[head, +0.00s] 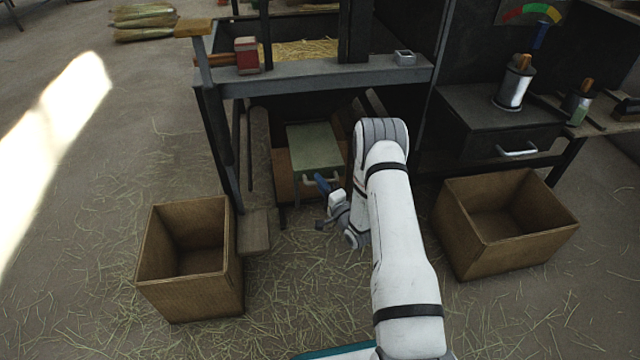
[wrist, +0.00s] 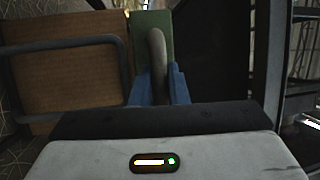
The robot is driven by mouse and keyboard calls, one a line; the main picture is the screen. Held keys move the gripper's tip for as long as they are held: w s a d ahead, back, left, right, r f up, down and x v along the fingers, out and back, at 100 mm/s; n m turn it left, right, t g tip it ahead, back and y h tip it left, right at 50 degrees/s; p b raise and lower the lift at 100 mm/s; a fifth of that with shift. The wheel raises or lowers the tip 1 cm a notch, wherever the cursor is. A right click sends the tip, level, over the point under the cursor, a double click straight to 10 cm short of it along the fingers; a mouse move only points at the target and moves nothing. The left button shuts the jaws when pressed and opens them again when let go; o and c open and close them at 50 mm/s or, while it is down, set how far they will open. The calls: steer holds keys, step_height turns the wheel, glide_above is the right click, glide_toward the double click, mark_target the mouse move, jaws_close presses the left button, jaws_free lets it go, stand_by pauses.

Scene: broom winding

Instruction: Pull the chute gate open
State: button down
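The chute gate is a pale green panel (head: 315,148) low under the bench, with a light curved handle (head: 306,180) at its front. My gripper (head: 323,184) is at this handle, seen small and partly from above. In the wrist view the grey handle bar (wrist: 158,48) runs between my gripper's blue fingers (wrist: 160,88). The fingers sit close against both sides of the bar and look shut on it. The green panel (wrist: 148,25) stands behind the bar. The fingertips' contact is partly hidden by the bar.
An open box (head: 190,290) stands at left, another (head: 520,245) at right. A bench beam (head: 320,76) crosses above the gate. A drawer (head: 495,141) with a handle is at right. Straw litters the floor. The wrist view shows a brown panel (wrist: 70,75) at left.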

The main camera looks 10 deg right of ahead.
steer(key=c, duration=1.4)
jaws_free()
steer(key=shift+s, duration=0.1)
steer(key=p+v, duration=0.2)
steer(key=v, duration=0.6)
steer(key=shift+r+p, duration=0.15)
steer(key=shift+p, duration=0.15)
